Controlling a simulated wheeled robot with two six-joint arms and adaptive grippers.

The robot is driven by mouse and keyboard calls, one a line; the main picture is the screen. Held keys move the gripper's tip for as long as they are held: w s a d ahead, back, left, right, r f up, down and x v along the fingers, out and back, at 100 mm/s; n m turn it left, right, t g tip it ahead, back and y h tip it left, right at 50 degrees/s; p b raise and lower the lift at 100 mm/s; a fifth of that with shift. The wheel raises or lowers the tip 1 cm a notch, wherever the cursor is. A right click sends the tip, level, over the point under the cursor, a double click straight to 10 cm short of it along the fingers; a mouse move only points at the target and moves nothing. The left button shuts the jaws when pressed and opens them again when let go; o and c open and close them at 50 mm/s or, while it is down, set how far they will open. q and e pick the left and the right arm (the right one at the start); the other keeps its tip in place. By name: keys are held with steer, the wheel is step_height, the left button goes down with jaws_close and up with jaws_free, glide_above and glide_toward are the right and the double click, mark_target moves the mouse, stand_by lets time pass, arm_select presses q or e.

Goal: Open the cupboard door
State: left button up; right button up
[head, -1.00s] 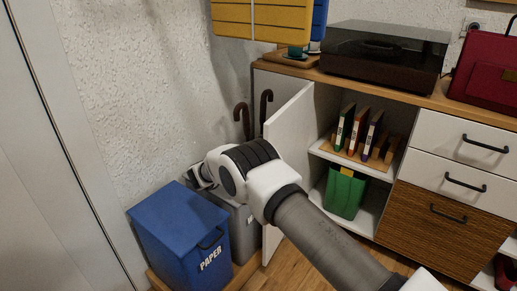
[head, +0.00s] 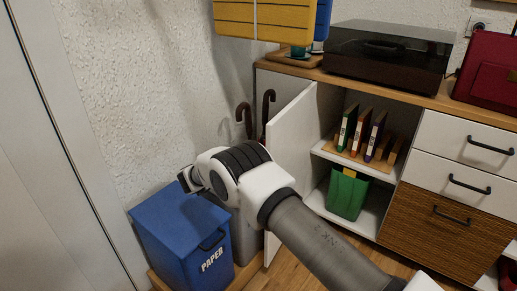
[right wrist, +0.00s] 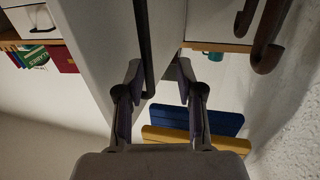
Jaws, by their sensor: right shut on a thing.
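The white cupboard door (head: 290,140) stands swung open at the left end of the cupboard in the head view. In the right wrist view its broad pale face (right wrist: 95,55) carries a dark bar handle (right wrist: 145,45). My right gripper (head: 188,180) is on the far left side of the door, partly hidden by its own wrist. In the right wrist view its fingers (right wrist: 158,85) stand either side of the handle, shut on it; the exact contact is hard to see. My left gripper is not in view.
A blue paper bin (head: 180,235) stands below my right wrist, with a grey bin behind it. Umbrella handles (head: 267,105) stick up by the wall, left of the door. Shelves hold binders (head: 360,130) and a green box (head: 347,193). A turntable (head: 385,55) sits on top.

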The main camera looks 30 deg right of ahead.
steer(key=s+a, duration=0.1)
steer(key=a, duration=0.8)
steer(key=shift+s, duration=0.25)
